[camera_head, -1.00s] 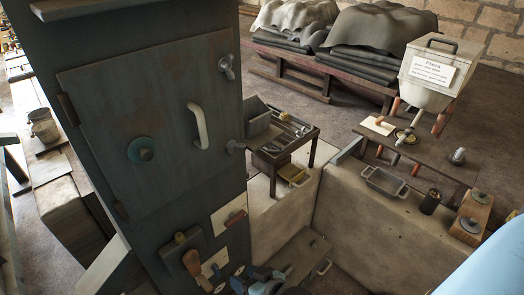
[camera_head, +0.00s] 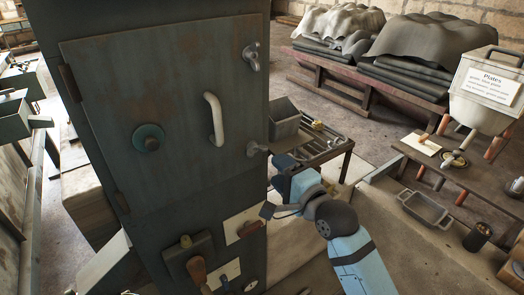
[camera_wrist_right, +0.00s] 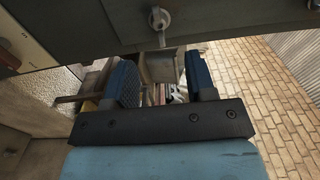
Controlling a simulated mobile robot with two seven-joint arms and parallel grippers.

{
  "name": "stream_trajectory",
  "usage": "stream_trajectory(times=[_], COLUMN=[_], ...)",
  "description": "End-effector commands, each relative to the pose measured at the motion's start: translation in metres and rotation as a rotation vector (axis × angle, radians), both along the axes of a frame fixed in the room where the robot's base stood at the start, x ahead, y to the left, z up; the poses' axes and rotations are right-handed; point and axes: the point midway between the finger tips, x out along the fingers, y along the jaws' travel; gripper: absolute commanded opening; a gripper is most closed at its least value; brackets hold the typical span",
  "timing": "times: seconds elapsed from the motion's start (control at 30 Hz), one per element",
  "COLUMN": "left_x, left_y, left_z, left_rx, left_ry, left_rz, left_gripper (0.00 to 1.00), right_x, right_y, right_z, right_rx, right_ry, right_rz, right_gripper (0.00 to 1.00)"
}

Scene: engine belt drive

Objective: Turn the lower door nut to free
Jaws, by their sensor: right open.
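The grey door (camera_head: 165,110) of the dark cabinet is closed, with a pale curved handle (camera_head: 214,118) and a round green knob (camera_head: 149,138). The lower door nut (camera_head: 256,149), a small grey winged piece, sits at the door's right edge. It also shows at the top of the right wrist view (camera_wrist_right: 160,19). My right gripper (camera_head: 276,186) is just below and right of this nut. In the right wrist view its blue fingers (camera_wrist_right: 160,70) are apart with nothing held, and the nut lies beyond their tips. The upper door nut (camera_head: 251,57) is higher on the same edge.
A small table (camera_head: 330,150) with a grey bin (camera_head: 284,119) and tools stands behind my right gripper. A low pale wall (camera_head: 410,225) and a bench with a metal tray (camera_head: 424,209) are at the right. Levers and a brown handle (camera_head: 197,270) project below the door.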

Motion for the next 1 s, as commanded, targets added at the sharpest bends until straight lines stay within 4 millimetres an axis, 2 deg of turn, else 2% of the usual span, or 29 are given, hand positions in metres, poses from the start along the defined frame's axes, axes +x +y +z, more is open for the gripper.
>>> stream_trajectory(times=[0.2,0.4,0.6,0.87,0.9,1.0], left_x=[0.001,0.002,0.002,0.002,0.002,0.002], left_y=[0.001,0.000,0.000,0.000,0.000,0.000], left_z=[0.006,0.009,0.009,0.009,0.009,0.009], left_rx=[0.001,0.001,0.002,0.001,0.001,0.001], left_ry=[-0.003,-0.004,-0.003,-0.002,-0.002,-0.002], left_rz=[0.000,0.000,0.000,-0.001,-0.001,-0.001], left_gripper=[0.43,0.43,0.43,0.43,0.43,0.43], right_x=[0.040,0.066,0.077,0.078,0.078,0.078], right_y=[0.027,0.044,0.051,0.052,0.052,0.052], right_z=[0.002,0.001,0.000,0.000,0.000,0.000], right_rx=[-0.002,-0.003,-0.002,-0.002,-0.002,-0.002], right_ry=[-0.002,-0.001,-0.002,-0.001,-0.001,-0.001], right_rz=[0.000,0.000,-0.001,-0.001,-0.001,-0.001], right_gripper=[0.51,0.51,0.51,0.51,0.46,0.23])
